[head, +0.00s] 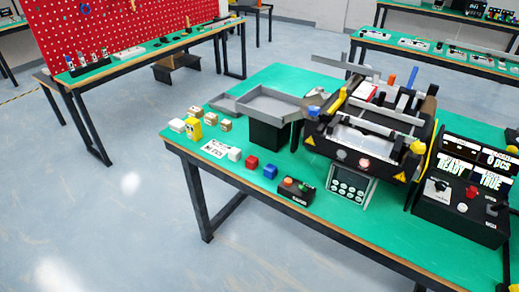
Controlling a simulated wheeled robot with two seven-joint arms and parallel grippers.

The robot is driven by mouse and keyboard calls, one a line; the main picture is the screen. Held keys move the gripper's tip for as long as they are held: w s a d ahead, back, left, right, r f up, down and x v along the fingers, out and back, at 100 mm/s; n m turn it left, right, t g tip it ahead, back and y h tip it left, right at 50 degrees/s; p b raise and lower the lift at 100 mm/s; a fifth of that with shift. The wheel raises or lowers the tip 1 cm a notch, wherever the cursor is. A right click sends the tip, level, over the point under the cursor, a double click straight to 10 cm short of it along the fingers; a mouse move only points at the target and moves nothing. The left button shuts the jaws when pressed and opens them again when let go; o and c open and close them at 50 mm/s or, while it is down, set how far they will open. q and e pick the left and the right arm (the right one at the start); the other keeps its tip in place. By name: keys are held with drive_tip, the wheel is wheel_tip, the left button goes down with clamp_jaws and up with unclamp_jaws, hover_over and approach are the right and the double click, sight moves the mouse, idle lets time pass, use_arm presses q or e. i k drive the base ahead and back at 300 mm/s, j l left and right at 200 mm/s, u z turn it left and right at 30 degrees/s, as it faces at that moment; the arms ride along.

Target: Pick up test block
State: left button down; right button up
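No single object is clearly marked as the test block. Small blocks stand in a row near the front edge of the green table (345,250): a white one (235,154), a red one (252,162) and a blue one (270,172). A white printed card (214,149) lies to the left of the white block. All of them rest on the table, apart from each other. Neither of my grippers shows in the head view.
Small brown boxes (225,125) and a yellow object (193,129) stand at the left end. A grey tray (268,104) sits on a black stand behind the blocks. A button box (296,191), the conveyor machine (345,138) and a control panel (462,193) fill the right.

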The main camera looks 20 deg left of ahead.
sight(251, 162)
drive_tip(key=z, duration=0.35)
drive_tip(key=j+z, duration=0.3)
drive_tip(key=k+j+z, duration=0.1)
drive_tip(key=j+z, duration=0.15)
drive_tip(key=j, duration=0.15)
drive_tip(key=k+j, duration=0.1)
drive_tip(key=j, duration=0.3)
drive_tip(key=k+j+z, duration=0.1)
drive_tip(key=j, duration=0.3)
drive_tip(key=k+j+z, duration=0.1)
drive_tip(key=j, duration=0.3)
drive_tip(key=k+j, duration=0.15)
drive_tip(key=j, duration=0.25)
drive_tip(key=k+j+z, duration=0.1)
drive_tip(key=j, duration=0.3)
